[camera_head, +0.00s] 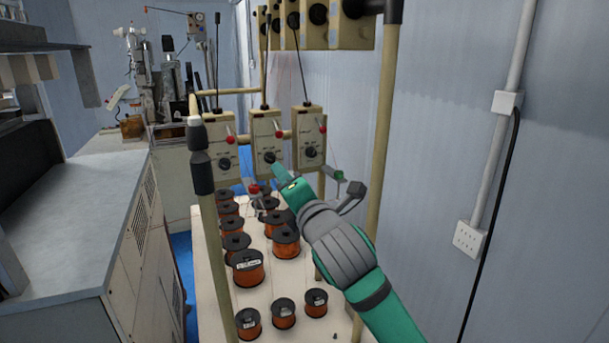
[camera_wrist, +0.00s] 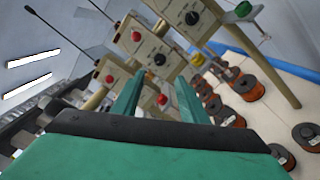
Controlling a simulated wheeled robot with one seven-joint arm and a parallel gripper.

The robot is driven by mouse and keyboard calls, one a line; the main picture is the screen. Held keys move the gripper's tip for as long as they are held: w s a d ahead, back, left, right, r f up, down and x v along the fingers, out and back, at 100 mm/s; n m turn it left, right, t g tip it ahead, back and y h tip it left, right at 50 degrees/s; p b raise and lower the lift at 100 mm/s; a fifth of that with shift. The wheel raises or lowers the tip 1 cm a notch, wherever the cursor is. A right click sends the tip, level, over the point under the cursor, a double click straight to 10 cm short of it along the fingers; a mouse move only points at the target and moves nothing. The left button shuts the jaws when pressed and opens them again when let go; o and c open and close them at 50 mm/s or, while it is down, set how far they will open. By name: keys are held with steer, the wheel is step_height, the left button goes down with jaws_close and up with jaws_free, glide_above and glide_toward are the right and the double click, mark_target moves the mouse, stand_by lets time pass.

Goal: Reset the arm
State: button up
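My gripper (camera_head: 280,171) is green and reaches up and left from the lower right, in front of the middle beige box (camera_head: 264,142) in the head view. In the wrist view my gripper (camera_wrist: 161,78) has its two fingers apart, with nothing visibly held between them. The boxes have black knobs, red-tipped levers and long black rods. The left box (camera_head: 220,155) and right box (camera_head: 311,136) stand either side. The middle rod (camera_head: 265,65) points up. Which part is the arm to reset, and whether the fingers touch the middle box, I cannot tell.
Several copper wire spools (camera_head: 248,268) stand on a pale table (camera_head: 209,275) below the boxes. A beige frame post (camera_head: 384,130) stands close to my arm. A wall with a grey pipe (camera_head: 500,130) is at right. A grey counter (camera_head: 65,225) is at left.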

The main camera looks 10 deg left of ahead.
steer(key=s+d+f+m+t+h, duration=0.1)
steer(key=s+d+f+m+h, duration=0.2)
steer(key=s+f+m, duration=0.55)
steer(key=s+d+f+m+t+h, duration=0.3)
steer(key=f+m, duration=0.6)
steer(key=f, duration=0.7)
steer(key=s+d+f+m+h, duration=0.25)
steer(key=s+f+m, duration=0.55)
steer(key=f, duration=0.4)
steer(key=s+d+f+m+g, duration=0.1)
steer(key=s+d+f, duration=0.2)
steer(key=s, duration=0.6)
steer(key=s+d+f+m+g+h, duration=0.1)
steer(key=s+d+f+m, duration=0.1)
steer(key=s, duration=0.8)
steer(key=s+d+f+m+g, duration=0.1)
steer(key=s+d+f+m, duration=0.1)
steer(key=s, duration=0.8)
step_height(320, 180, down, 3)
steer(key=shift+d+r+g, duration=0.1)
steer(key=shift+d+g, duration=0.2)
steer(key=shift+d, duration=0.6)
steer(key=shift+h, duration=0.25)
